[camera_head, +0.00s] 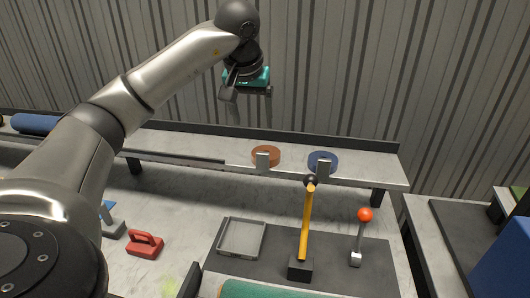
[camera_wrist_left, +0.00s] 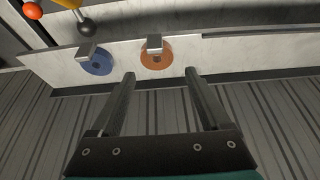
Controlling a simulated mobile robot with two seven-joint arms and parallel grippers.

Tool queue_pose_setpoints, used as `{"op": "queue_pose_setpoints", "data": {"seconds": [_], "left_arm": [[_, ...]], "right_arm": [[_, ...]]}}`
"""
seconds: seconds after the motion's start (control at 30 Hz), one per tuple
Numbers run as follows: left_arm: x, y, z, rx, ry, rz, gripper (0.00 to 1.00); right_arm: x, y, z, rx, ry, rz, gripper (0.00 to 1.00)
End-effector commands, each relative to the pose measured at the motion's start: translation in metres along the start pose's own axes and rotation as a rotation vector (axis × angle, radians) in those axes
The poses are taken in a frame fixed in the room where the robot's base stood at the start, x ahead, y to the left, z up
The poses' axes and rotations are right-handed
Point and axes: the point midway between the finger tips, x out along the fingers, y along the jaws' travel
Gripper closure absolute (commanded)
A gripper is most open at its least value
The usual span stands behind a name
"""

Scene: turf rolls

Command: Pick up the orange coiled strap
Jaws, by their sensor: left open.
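The orange coiled strap (camera_head: 265,152) lies as a flat brown-orange disc on the raised shelf at the back, with a grey metal tab at its front edge. It also shows in the left wrist view (camera_wrist_left: 158,60), just beyond my fingertips. My left gripper (camera_head: 238,92) is high above the back of the shelf, to the left of the strap and apart from it. In the left wrist view its two fingers (camera_wrist_left: 158,77) are spread with nothing between them. My right gripper is not in view.
A blue coiled strap (camera_head: 323,158) lies right of the orange one. In front stand a yellow lever (camera_head: 307,225) and an orange-knobbed lever (camera_head: 360,238). A grey tray (camera_head: 242,238) and a red-handled tool (camera_head: 145,245) lie on the bench. A ribbed wall (camera_head: 350,70) rises behind.

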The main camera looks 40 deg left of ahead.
Motion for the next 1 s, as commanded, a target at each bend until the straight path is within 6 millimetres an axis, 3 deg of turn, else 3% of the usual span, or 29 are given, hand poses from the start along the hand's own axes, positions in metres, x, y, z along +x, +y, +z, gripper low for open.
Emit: {"op": "queue_pose_setpoints", "data": {"seconds": [0.1, 0.3, 0.57, 0.83, 1.0], "left_arm": [[0.029, 0.001, 0.002, -0.001, -0.008, 0.000, 0.20], [0.069, 0.002, 0.002, -0.002, -0.006, 0.003, 0.20], [0.089, 0.003, 0.001, -0.002, -0.003, 0.005, 0.20], [0.127, 0.011, -0.001, -0.003, -0.007, 0.005, 0.20], [0.139, 0.010, -0.001, -0.002, -0.003, 0.005, 0.20]], "right_arm": [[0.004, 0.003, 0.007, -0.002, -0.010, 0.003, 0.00], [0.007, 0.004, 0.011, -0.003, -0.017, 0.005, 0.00], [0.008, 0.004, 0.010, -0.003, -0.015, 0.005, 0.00], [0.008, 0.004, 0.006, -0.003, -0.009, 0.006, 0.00], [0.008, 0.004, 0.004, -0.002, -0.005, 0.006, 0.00]]}}
